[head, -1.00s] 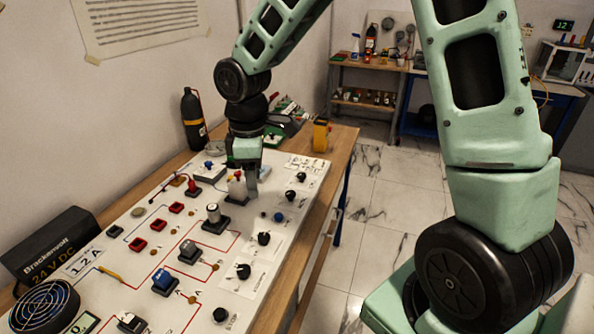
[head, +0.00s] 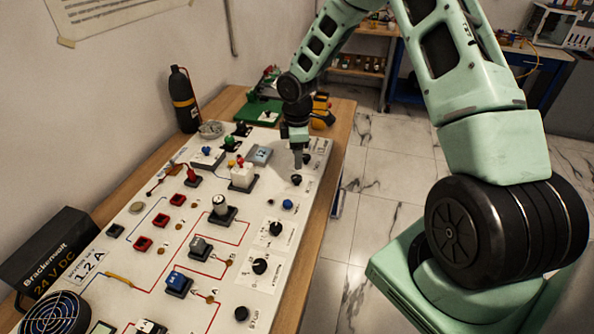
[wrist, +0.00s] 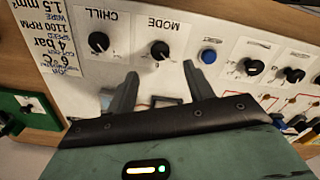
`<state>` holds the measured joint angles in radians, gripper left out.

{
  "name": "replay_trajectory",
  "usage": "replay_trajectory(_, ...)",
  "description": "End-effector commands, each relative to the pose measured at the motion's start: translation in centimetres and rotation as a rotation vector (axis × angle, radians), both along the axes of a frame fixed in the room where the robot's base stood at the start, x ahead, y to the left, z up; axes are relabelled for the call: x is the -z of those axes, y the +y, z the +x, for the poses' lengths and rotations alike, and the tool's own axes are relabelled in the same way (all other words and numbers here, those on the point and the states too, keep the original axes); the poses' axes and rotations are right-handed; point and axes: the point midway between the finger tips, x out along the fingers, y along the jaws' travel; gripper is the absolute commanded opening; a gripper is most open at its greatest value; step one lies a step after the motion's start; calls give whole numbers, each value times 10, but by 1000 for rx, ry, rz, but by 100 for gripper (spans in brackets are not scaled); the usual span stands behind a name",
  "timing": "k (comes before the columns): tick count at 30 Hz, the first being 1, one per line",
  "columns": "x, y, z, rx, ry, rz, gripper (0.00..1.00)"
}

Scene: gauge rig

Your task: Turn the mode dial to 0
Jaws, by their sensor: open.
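The mode dial (wrist: 160,50) is a small black knob on a white plate lettered MODE, which appears upside down in the wrist view. In the head view, the dial (head: 296,180) sits near the panel's right edge. Its pointer setting is too small to read. My gripper (wrist: 161,71) is open and empty, its two fingers apart. In the wrist view the dial shows just beyond the fingertips, roughly centred between them. In the head view my gripper (head: 298,164) hangs just behind the dial; whether it touches anything cannot be told.
The chill dial (wrist: 99,42) stands on one side of the mode dial and a blue button (wrist: 208,56) on the other. More black dials (head: 260,266) line the panel's right edge.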

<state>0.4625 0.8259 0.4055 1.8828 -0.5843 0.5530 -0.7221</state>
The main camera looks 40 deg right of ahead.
Motion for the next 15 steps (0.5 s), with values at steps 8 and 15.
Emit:
replay_trajectory(8,52,1,-1,-1,3,1,52)
replay_trajectory(15,74,0,0,0,0,0,52)
